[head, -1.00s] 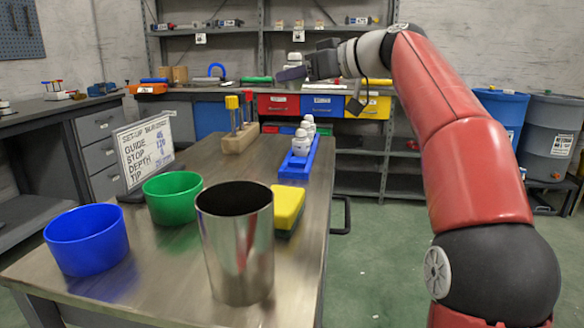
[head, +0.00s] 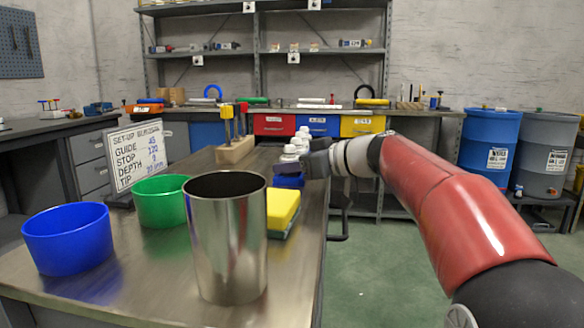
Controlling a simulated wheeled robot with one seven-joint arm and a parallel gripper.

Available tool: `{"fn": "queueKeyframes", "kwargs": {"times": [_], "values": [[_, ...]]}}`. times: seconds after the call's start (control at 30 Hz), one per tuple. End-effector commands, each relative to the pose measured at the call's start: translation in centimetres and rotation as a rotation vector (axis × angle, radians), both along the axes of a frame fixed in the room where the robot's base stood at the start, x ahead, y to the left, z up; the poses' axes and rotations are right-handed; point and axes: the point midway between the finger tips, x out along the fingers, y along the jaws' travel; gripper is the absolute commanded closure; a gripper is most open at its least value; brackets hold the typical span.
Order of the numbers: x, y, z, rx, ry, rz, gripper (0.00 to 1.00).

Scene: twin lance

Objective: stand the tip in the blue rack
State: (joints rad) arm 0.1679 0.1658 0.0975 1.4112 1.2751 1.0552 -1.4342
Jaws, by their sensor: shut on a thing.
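My gripper (head: 292,168) reaches in from the right and is low over the far right part of the table, at the blue rack (head: 289,182). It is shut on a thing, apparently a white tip. Several white knobbed tips (head: 298,145) show in a cluster just above and behind the dark fingers. I cannot tell which of them is in the grip. The gripper hides most of the rack, and only a small blue part shows below the fingers. Whether the held tip touches the rack is hidden.
On the table (head: 130,290) stand a steel cup (head: 228,245), a green bowl (head: 160,203), a blue bowl (head: 68,240) and a yellow sponge (head: 283,208). A wooden block (head: 236,152) with coloured-top posts stands left of the rack. A set-up sign (head: 140,155) stands at the left.

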Motion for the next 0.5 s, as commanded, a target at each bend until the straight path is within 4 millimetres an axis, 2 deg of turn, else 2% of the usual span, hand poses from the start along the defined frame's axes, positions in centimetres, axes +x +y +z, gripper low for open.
{"fn": "queueKeyframes", "kwargs": {"times": [0.33, 0.37, 0.5], "values": [[0.0, 0.0, -0.32, -0.001, -0.001, 0.0, 0.93], [0.0, 0.0, -0.22, -0.001, -0.001, 0.0, 0.59], [0.01, 0.0, -0.16, -0.001, -0.001, 0.0, 0.41]]}}
